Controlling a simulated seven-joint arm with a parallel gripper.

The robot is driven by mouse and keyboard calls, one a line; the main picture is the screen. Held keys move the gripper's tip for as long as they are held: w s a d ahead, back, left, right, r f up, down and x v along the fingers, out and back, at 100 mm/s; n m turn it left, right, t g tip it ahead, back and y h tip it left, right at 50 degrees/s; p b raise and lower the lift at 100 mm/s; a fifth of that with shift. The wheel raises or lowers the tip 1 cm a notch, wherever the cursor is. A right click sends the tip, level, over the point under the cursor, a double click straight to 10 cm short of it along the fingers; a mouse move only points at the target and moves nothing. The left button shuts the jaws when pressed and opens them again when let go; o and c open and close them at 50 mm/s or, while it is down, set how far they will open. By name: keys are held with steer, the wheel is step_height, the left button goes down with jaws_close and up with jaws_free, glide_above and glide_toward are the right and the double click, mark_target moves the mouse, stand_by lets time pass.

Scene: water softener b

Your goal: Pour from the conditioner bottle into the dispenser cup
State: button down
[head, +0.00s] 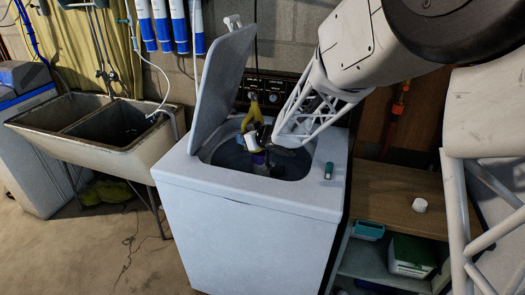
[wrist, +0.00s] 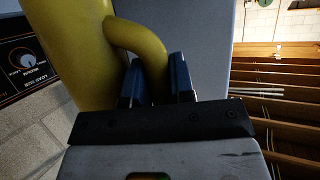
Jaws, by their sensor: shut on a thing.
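The yellow conditioner bottle (head: 253,117) is above the open tub of the white washer (head: 260,235), partly hidden by my gripper (head: 256,138). In the wrist view, the bottle (wrist: 70,50) fills the upper left. My gripper (wrist: 160,85) has its blue-lined fingers on either side of the bottle's curved handle, shut on it. The bottle looks tilted; its mouth cannot be made out. A dark upright post with a purplish part (head: 260,159) stands in the tub below my gripper. I cannot tell clearly whether this is the dispenser cup.
The washer lid (head: 222,85) stands open, left of the bottle. A small dark green item (head: 329,170) lies on the washer top at right. A white cap-like piece (head: 420,205) sits on the wooden shelf (head: 385,200). A double sink (head: 95,125) stands at left.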

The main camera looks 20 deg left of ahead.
steer(key=a, duration=0.1)
steer(key=a+f+n+g, duration=0.1)
steer(key=a, duration=0.1)
steer(key=a+f+n+g+y, duration=0.1)
steer(key=a, duration=0.1)
steer(key=shift+s+f, duration=0.15)
steer(key=shift+s, duration=0.25)
step_height(320, 180, up, 3)
steer(key=m+y, duration=0.2)
steer(key=m, duration=0.1)
steer(key=m+g+y, duration=0.1)
steer(key=m+y, duration=0.1)
steer(key=m, duration=0.2)
steer(key=m+y, duration=0.2)
steer(key=m, duration=0.2)
steer(key=shift+s+a+g, duration=0.1)
steer(key=shift+s+g, duration=0.05)
steer(key=shift+g, duration=0.15)
stand_by(0.6)
steer(key=shift+w+d+f+m+t+y, duration=0.2)
steer(key=shift+w+d+f+m+y, duration=0.15)
steer(key=shift+m, duration=0.3)
steer(key=shift+w+d+f+m+t+y, duration=0.15)
steer(key=shift+w+f+m+t+y, duration=0.2)
steer(key=shift+m, duration=0.3)
stand_by(3.6)
